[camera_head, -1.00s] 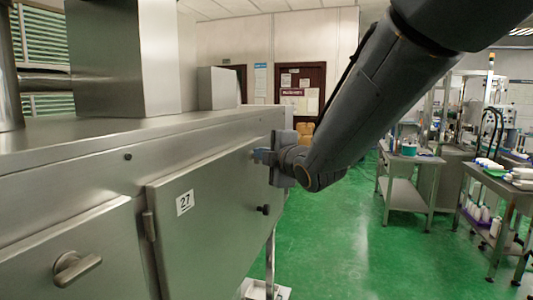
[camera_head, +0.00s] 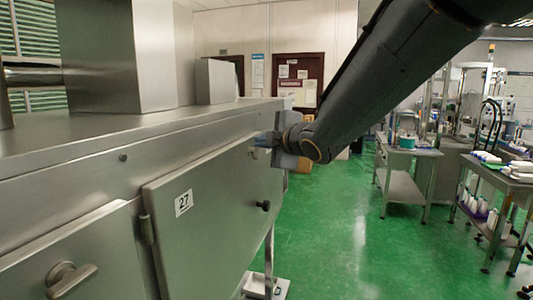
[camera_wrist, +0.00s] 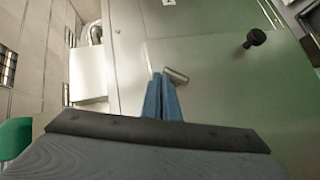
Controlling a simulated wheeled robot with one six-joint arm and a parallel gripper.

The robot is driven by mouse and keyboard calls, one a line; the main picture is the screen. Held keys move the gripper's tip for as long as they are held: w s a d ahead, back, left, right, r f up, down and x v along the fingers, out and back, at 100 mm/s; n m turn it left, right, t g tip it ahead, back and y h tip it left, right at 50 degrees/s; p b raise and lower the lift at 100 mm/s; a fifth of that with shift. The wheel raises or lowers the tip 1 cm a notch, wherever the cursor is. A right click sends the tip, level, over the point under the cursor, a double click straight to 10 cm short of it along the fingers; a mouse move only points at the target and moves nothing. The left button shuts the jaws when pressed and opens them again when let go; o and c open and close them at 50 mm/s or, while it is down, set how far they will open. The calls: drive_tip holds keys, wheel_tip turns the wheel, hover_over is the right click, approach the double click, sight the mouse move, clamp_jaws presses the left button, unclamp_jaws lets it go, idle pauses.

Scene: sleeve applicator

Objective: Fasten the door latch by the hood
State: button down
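The grey metal door (camera_head: 215,215) marked 27 sits in the side of a steel cabinet and looks closed or nearly so. Its short cylindrical latch handle (camera_wrist: 177,75) shows in the wrist view, lying at a slant. My gripper (camera_wrist: 161,78) has two blue fingers close together, with their tips right at the handle's left end; contact is not clear. The steel hood (camera_head: 118,55) stands on top of the cabinet.
A black knob (camera_head: 263,206) sticks out of the door, and it also shows in the wrist view (camera_wrist: 255,38). Another door at the left has a T-shaped handle (camera_head: 71,279). Steel carts (camera_head: 408,152) stand on the right. The green floor (camera_head: 350,225) between is clear.

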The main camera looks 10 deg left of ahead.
drive_tip(key=shift+w+d+r+b, duration=0.15)
drive_tip(key=shift+w+b, duration=0.4)
drive_tip(key=shift+w, duration=0.05)
drive_tip(key=shift+w+d+r+b, duration=0.1)
drive_tip(key=shift+w+r+b, duration=0.05)
drive_tip(key=shift+w+b, duration=0.4)
idle(0.8)
drive_tip(key=s+d+r+p, duration=0.3)
drive_tip(key=s+d+r, duration=0.2)
drive_tip(key=s+r, duration=0.2)
drive_tip(key=shift+s+d+r, duration=0.35)
drive_tip(key=shift+r, duration=0.6)
